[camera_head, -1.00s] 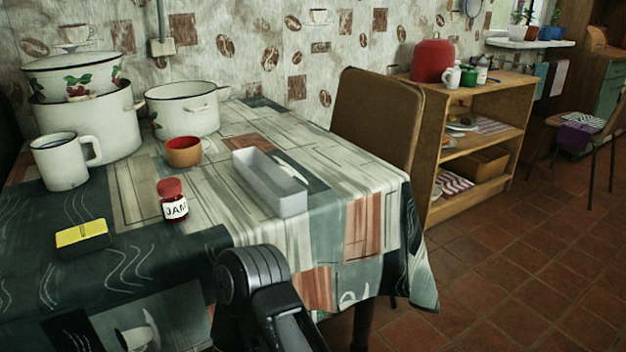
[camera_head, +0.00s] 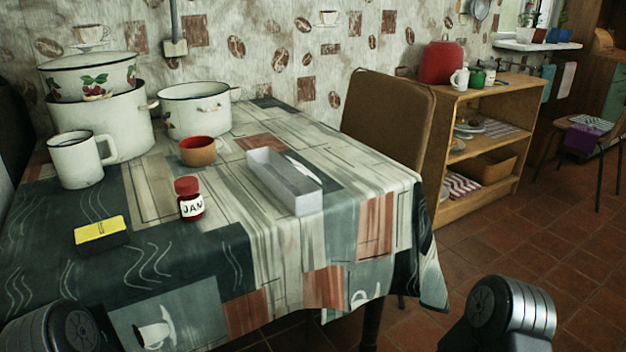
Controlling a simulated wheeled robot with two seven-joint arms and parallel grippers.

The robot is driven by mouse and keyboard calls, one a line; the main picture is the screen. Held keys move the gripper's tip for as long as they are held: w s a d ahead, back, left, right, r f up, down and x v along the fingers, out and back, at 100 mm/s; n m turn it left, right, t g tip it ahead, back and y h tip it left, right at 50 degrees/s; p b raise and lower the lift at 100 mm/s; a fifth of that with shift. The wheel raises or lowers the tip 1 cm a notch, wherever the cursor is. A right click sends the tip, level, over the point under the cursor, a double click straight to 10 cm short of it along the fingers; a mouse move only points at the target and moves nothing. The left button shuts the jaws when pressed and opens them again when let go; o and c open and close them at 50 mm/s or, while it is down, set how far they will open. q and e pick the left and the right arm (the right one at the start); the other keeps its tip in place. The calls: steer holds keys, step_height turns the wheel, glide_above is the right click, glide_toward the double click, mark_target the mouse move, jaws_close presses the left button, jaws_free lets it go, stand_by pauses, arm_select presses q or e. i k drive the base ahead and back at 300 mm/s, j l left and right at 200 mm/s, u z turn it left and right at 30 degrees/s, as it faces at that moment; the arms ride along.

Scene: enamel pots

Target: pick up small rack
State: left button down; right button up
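A small grey rack (camera_head: 285,180), a long narrow open box, lies on the cloth-covered table (camera_head: 300,250) right of its middle. A thin pale item shows at its right long side; I cannot tell whether it lies inside or behind. Neither gripper is in view. Only dark rounded links of my arms show, one at the bottom left and one at the bottom right, both apart from the rack.
Left of the rack are an orange-brown bowl (camera_head: 197,151), a jam jar (camera_head: 190,198) and a yellow-topped box (camera_head: 101,233). Enamel pots (camera_head: 195,110) and a white mug (camera_head: 81,158) stand further back. A brown chair (camera_head: 387,125) is behind the table, with a wooden shelf (camera_head: 500,88) beyond.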

mark_target(295, 190)
steer(key=u, duration=1.85)
steer(key=z, duration=1.85)
steer(key=k+j+u, duration=0.2)
steer(key=u, duration=0.25)
steer(key=k+j+u, duration=0.15)
steer(key=j+u, duration=0.3)
steer(key=l, duration=0.15)
